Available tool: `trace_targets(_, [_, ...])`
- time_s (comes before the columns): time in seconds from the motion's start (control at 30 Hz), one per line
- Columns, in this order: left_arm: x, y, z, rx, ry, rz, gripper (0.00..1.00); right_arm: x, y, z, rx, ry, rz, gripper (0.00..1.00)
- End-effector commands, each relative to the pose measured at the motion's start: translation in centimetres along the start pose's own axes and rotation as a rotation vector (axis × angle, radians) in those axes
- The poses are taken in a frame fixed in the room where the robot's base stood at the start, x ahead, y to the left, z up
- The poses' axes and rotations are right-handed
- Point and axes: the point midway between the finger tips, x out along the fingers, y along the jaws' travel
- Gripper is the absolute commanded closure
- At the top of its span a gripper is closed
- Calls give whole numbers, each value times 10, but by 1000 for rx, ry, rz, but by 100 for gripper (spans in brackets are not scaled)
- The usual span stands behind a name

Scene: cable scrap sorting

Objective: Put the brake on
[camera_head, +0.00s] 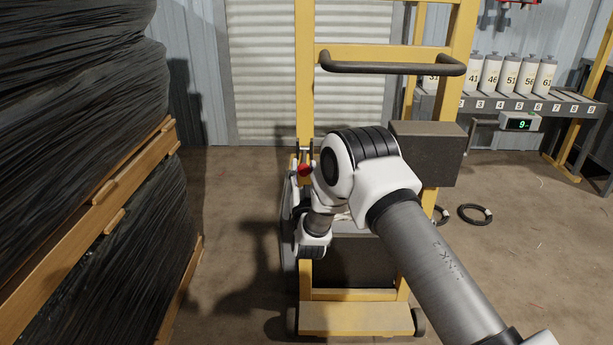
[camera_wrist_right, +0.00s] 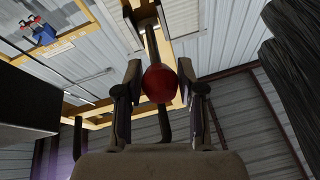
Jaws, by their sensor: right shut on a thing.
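A red ball knob (camera_head: 305,169) shows beside the left upright of the yellow cart (camera_head: 305,75), partly hidden by my right arm. In the right wrist view the knob (camera_wrist_right: 160,84) sits between the two dark fingers of my right gripper (camera_wrist_right: 160,70), which is shut on it. A dark rod (camera_wrist_right: 152,45) runs beyond the knob in that view. In the head view my right arm hides much of the cart's middle. I cannot tell the lever's full angle. My left gripper is not in view.
The cart has a black handle (camera_head: 390,66) and a dark box (camera_head: 427,152) at its right. Black-wrapped stacks (camera_head: 70,120) on wooden boards stand close on the left. A rack of numbered white containers (camera_head: 510,75) stands at the back right. Black rings (camera_head: 474,213) lie on the floor.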

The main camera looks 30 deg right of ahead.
Motion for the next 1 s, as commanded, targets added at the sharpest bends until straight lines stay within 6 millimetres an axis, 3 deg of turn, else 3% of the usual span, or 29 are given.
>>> trace_targets(0.03, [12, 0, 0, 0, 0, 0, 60, -4, 4, 12, -1, 1, 1, 100])
trace_targets(0.3, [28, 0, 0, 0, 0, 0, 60, -4, 8, 28, -1, -4, 3, 100])
trace_targets(1.0, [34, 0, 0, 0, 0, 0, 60, -2, 12, 39, -1, -6, 5, 100])
